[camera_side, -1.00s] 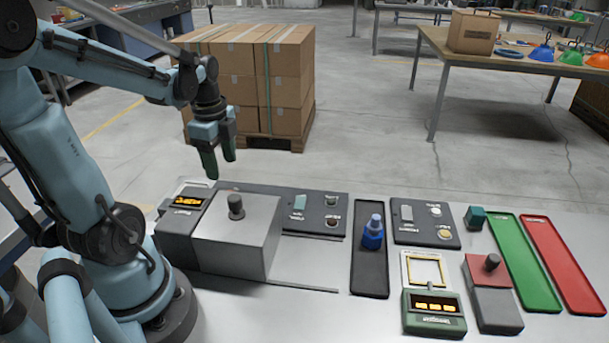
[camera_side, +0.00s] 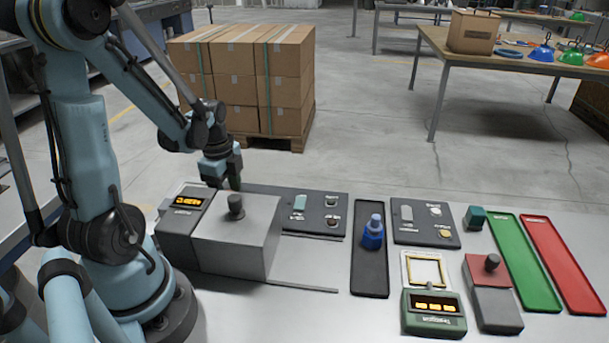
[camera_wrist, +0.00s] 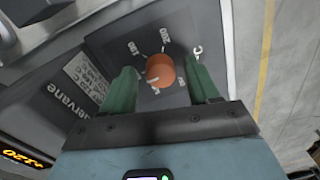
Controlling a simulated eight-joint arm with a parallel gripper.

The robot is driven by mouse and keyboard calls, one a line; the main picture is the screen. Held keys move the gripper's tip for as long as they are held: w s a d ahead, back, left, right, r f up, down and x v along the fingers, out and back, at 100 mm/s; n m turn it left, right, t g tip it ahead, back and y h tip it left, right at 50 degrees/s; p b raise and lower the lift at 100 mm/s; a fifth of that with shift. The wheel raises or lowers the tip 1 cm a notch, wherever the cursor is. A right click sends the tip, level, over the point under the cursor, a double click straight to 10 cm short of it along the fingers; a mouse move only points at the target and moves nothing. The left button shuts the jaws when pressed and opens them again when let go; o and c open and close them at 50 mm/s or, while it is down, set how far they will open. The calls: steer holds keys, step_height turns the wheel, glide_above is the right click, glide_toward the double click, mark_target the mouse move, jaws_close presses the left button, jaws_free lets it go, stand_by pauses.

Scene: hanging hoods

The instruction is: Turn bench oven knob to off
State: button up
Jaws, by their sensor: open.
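The orange knob (camera_wrist: 160,70) sits on a dark dial plate marked 100 and 200 in the wrist view. A pale pointer line shows on its lower left part. My gripper (camera_wrist: 163,84) is open, with one green finger on each side of the knob; I cannot tell whether they touch it. In the side view my gripper (camera_side: 233,182) is low behind the grey bench oven (camera_side: 235,240), and the knob is hidden there. The oven's orange display (camera_side: 187,200) is lit; its digits also show at the wrist view's lower left (camera_wrist: 20,157).
A switch panel (camera_side: 318,213), a black tray with a blue bottle (camera_side: 373,232), and green (camera_side: 524,262) and red (camera_side: 565,262) trays lie to the right. Stacked boxes (camera_side: 245,75) stand behind the bench.

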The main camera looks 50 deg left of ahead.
steer(key=c, duration=1)
steer(key=shift+c, duration=0.2)
steer(key=shift+n, duration=0.4)
steer(key=n, duration=0.4)
steer(key=shift+n, duration=0.4)
steer(key=n, duration=0.6)
steer(key=shift+w+d, duration=0.1)
steer(key=n, duration=0.6)
steer(key=shift+n+g, duration=0.3)
steer(key=shift+g, duration=0.1)
steer(key=n, duration=0.5)
steer(key=shift+n, duration=0.3)
